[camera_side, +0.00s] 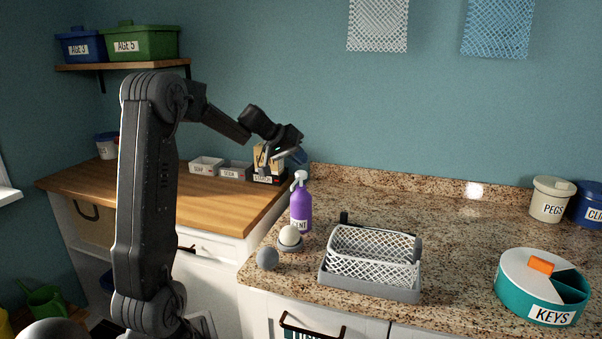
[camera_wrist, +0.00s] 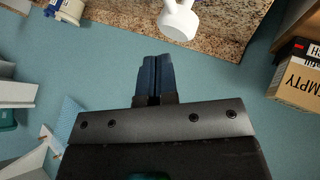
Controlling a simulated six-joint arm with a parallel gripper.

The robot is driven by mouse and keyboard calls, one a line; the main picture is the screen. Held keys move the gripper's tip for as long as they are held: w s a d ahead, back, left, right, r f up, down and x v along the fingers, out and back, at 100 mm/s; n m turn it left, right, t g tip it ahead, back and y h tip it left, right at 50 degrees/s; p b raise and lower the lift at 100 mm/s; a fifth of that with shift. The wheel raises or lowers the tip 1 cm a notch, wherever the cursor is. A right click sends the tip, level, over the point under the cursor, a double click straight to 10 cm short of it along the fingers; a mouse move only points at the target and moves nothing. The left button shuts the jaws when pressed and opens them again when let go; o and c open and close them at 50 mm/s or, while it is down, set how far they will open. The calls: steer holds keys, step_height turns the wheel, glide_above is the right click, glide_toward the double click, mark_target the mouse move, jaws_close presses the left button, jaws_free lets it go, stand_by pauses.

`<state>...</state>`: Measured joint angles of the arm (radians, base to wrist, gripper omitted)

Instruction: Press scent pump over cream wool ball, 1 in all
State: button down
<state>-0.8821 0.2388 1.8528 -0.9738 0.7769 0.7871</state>
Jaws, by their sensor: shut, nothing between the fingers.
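The scent pump (camera_side: 300,209) is a purple bottle with a white pump head, upright on the granite counter in the side view. Its white head (camera_wrist: 180,20) shows at the top of the wrist view. The cream wool ball (camera_side: 290,235) sits on a small grey holder (camera_side: 289,247) just in front of the bottle.
A grey ball (camera_side: 267,258) lies near the counter's front edge. A white mesh basket (camera_side: 372,258) on a grey base stands right of the bottle. A teal KEYS tin (camera_side: 540,290) is far right. Labelled boxes (camera_side: 236,170) stand behind on the wooden top.

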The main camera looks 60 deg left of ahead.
mark_target(299, 171)
steer(key=shift+f, duration=0.5)
steer(key=shift+d+f, duration=0.1)
steer(key=shift+f, duration=0.9)
stand_by(1.2)
steer(key=shift+r, duration=1.4)
steer(key=shift+r, duration=0.1)
steer(key=shift+r, duration=2.45)
